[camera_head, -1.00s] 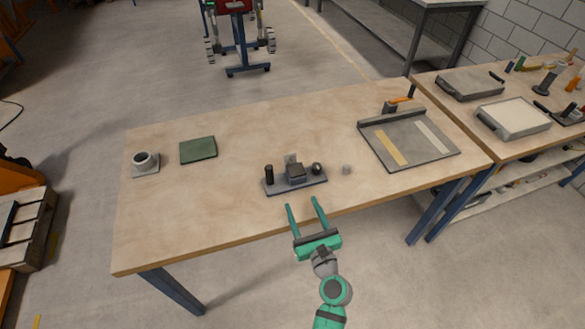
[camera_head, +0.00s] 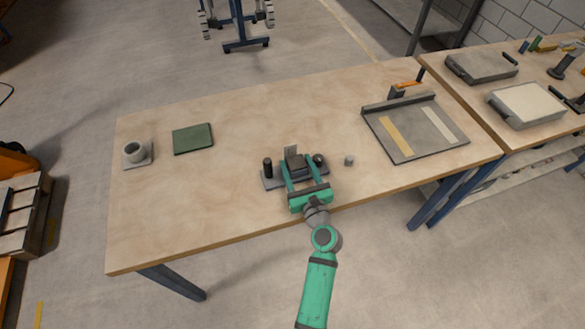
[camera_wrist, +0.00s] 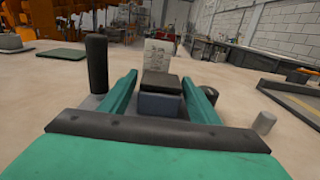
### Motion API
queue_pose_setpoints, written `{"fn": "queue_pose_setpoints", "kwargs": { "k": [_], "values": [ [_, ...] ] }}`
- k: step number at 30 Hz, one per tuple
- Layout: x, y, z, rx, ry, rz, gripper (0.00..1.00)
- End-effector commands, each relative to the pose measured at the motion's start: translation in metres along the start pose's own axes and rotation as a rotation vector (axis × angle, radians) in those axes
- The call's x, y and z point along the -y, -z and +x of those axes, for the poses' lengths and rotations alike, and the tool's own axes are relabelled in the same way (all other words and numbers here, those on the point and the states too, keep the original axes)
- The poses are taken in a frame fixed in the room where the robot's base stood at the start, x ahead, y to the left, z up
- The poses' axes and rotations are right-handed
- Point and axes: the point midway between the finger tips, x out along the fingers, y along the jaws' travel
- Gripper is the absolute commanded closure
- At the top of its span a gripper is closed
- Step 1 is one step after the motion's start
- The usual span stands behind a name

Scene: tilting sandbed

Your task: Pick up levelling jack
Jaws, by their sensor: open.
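A dark block with a blue-grey lower part (camera_wrist: 160,101) sits on a flat grey base plate (camera_head: 269,183) near the table's front edge; no label confirms it as the levelling jack. My green gripper (camera_head: 296,161) is open, its two fingers (camera_wrist: 157,82) reaching forward on either side of the block. I cannot tell whether they touch it. A black upright post (camera_head: 267,168) stands on the plate to the left, also seen in the wrist view (camera_wrist: 97,65). A dark round knob (camera_head: 318,159) is at the right, partly hidden by a finger in the wrist view.
A small pale card (camera_wrist: 158,53) stands behind the block. A small grey cylinder (camera_head: 349,161) stands right of the plate. A shallow grey tray (camera_head: 413,136) lies farther right. A green pad (camera_head: 193,139) and grey cup-like part (camera_head: 136,153) are left. The table between is clear.

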Motion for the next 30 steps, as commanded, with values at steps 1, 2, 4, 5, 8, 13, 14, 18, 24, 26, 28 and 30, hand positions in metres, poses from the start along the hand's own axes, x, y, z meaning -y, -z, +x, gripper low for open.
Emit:
{"fn": "queue_pose_setpoints", "kwargs": {
  "k": [1, 2, 4, 5, 8, 13, 14, 18, 24, 26, 28, 30],
  "values": [
    [0.0, 0.0, 0.004, 0.001, -0.001, 0.0, 0.44],
    [0.0, 0.0, 0.007, 0.001, -0.001, 0.0, 0.44],
    [0.0, 0.001, 0.016, 0.001, -0.002, 0.0, 0.44],
    [0.001, 0.001, 0.021, 0.002, -0.002, 0.001, 0.44],
    [0.001, 0.002, 0.035, 0.002, -0.002, 0.0, 0.44],
    [0.001, 0.003, 0.05, 0.0, -0.002, 0.0, 0.44],
    [0.001, 0.003, 0.051, 0.0, -0.002, 0.0, 0.44],
    [0.001, 0.003, 0.051, 0.0, -0.001, 0.001, 0.44],
    [0.001, 0.003, 0.051, 0.0, -0.001, 0.0, 0.7],
    [0.002, 0.003, 0.051, 0.0, 0.0, 0.0, 0.84],
    [0.002, 0.002, 0.051, 0.003, 0.0, 0.0, 0.91],
    [0.002, 0.002, 0.051, 0.003, 0.0, 0.0, 0.91]
  ]
}}
